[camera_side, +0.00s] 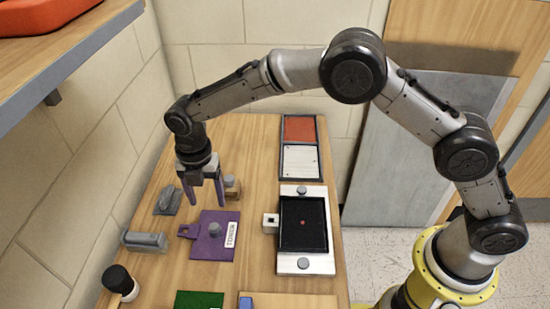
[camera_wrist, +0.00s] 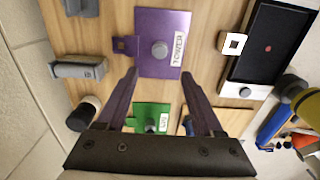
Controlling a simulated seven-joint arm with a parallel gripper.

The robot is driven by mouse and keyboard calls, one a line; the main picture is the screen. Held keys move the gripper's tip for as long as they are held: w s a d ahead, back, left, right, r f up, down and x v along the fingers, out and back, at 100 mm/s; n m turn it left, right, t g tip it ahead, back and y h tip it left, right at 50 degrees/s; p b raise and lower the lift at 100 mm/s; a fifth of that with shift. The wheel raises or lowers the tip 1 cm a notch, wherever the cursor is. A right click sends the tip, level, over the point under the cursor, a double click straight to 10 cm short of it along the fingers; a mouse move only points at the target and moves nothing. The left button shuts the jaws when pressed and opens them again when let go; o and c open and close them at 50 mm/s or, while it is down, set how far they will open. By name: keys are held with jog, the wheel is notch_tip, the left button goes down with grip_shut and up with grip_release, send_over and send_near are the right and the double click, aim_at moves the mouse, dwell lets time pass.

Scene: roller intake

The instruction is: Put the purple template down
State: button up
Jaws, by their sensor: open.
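The purple template (camera_side: 210,246) lies flat on the wooden table, with a grey knob (camera_side: 214,229) in its middle, a tab on its left and a white label at its right. In the wrist view the purple template (camera_wrist: 152,22) is ahead of the fingertips and its label seems to read TOWER. My gripper (camera_side: 206,201) is open and points down above the template's far edge, apart from the knob. In the wrist view my gripper (camera_wrist: 158,76) has nothing between its fingers.
A green template (camera_side: 196,301) lies at the near edge. A black tray fixture (camera_side: 303,208) with white end plates stands right of the purple template. A grey block (camera_side: 145,241) and a black-topped cylinder (camera_side: 119,282) are left. Red and white bins (camera_side: 300,145) stand behind.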

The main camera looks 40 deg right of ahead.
jog(key=s+d+r+m+t, duration=0.1)
jog(key=s+d+r+m, duration=0.4)
jog(key=d+r+m, duration=0.35)
jog(key=s+d+r+m+t, duration=0.2)
jog(key=s+d+r+m, duration=0.35)
jog(key=d+r, duration=0.5)
jog(key=s+d+m+t, duration=0.1)
jog(key=s+d+m, duration=0.3)
jog(key=s, duration=0.6)
jog(key=s+d+m+t, duration=0.1)
jog(key=s+d+m, duration=0.4)
jog(key=s+m, duration=0.4)
jog(key=shift+s+d+t, duration=0.15)
jog(key=shift+s+t, duration=0.15)
jog(key=shift+s, duration=0.05)
